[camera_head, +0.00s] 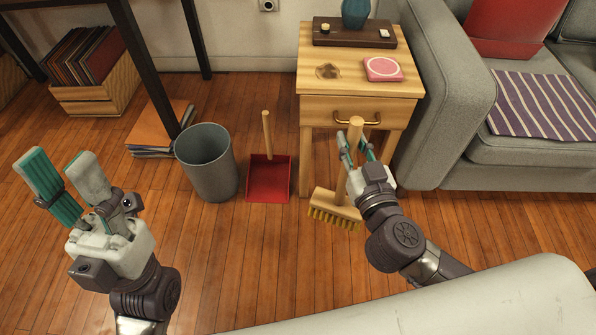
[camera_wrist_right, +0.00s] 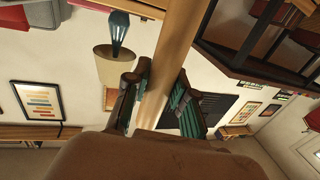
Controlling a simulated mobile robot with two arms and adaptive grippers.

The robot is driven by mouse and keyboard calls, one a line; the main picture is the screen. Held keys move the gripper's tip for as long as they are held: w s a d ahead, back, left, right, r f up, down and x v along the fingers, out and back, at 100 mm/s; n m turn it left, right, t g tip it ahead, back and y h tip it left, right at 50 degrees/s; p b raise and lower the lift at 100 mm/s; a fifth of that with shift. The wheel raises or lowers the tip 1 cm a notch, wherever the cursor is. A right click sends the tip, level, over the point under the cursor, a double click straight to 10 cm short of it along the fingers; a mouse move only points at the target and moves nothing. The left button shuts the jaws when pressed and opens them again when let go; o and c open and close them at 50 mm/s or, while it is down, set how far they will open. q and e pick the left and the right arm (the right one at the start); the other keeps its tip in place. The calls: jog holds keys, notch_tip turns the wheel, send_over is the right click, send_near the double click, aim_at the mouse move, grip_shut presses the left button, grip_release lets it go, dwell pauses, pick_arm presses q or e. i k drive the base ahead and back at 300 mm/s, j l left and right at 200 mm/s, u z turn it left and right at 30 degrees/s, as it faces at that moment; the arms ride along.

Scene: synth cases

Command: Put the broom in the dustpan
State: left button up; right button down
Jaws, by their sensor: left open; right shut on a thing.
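The broom (camera_head: 334,207) has a pale wooden handle and head with yellow bristles. My right gripper (camera_head: 358,152) is shut on its handle, which stands roughly upright. The handle also runs between the fingers in the right wrist view (camera_wrist_right: 172,60). The bristles are low, near the floor in front of the side table; I cannot tell whether they touch it. The red dustpan (camera_head: 268,180) lies on the floor left of the broom, its wooden handle pointing up. My left gripper (camera_head: 62,170) is open and empty at the left, away from both.
A grey bin (camera_head: 208,165) stands just left of the dustpan. A wooden side table (camera_head: 350,106) is behind the broom, and a grey sofa (camera_head: 445,100) is at the right. Stacked books (camera_head: 160,128) and a crate (camera_head: 97,96) are at the back left. Floor before the dustpan is clear.

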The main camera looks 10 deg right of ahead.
aim_at(268, 184)
jog(key=l+u, duration=0.4)
jog(key=l, duration=0.2)
jog(key=l+u, duration=0.4)
jog(key=l, duration=0.2)
jog(key=u, duration=0.5)
jog(key=i+l, duration=0.25)
jog(key=l, duration=0.3)
